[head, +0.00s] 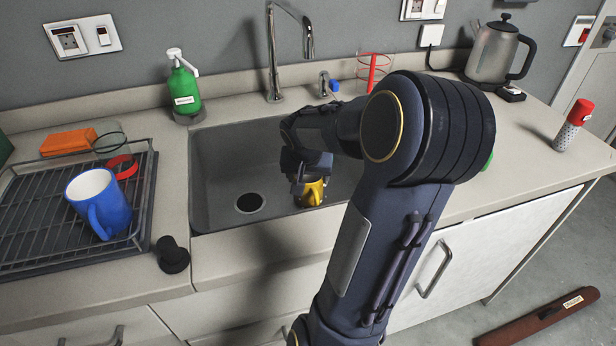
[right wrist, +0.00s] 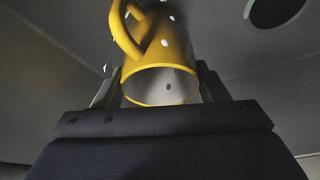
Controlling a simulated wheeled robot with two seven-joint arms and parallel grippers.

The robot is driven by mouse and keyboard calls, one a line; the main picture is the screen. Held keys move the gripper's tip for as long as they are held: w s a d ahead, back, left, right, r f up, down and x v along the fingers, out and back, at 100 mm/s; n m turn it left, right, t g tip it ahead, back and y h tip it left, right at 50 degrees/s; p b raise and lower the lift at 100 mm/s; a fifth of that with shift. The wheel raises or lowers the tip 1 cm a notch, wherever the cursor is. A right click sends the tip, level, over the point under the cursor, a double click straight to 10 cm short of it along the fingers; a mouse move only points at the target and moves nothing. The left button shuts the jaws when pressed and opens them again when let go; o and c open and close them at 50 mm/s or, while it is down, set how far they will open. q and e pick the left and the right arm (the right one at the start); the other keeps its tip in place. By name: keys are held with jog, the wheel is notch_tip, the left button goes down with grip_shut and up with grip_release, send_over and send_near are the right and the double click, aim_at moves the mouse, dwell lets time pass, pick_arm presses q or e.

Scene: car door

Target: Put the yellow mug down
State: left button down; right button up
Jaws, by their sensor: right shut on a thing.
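The yellow mug (head: 311,193) is inside the grey sink basin (head: 225,150), right of the drain. My right gripper (head: 305,180) reaches down over it from above and is shut on it. In the right wrist view the yellow mug (right wrist: 160,55) sits between the two fingers of my right gripper (right wrist: 158,85), with its handle at the upper left and white spots on its side. Its open mouth faces the wrist camera. I cannot tell whether its base touches the basin floor. My left gripper is not in view.
A drying rack (head: 40,225) with a blue mug (head: 98,205) stands left of the sink. A black stopper (head: 172,255) lies near the sink's front left. A green soap bottle (head: 184,85) and the tap (head: 275,60) stand behind. Counter right of the sink has free room.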

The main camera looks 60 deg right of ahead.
jog(key=shift+f, duration=0.15)
jog(key=o, duration=1.3)
jog(key=shift+c, duration=0.2)
jog(key=shift+r, duration=0.45)
jog(key=p+v, duration=0.1)
jog(key=v, duration=1)
jog(key=shift+a+r+p, duration=0.25)
jog(key=shift+r+p, duration=0.05)
jog(key=shift+p, duration=0.1)
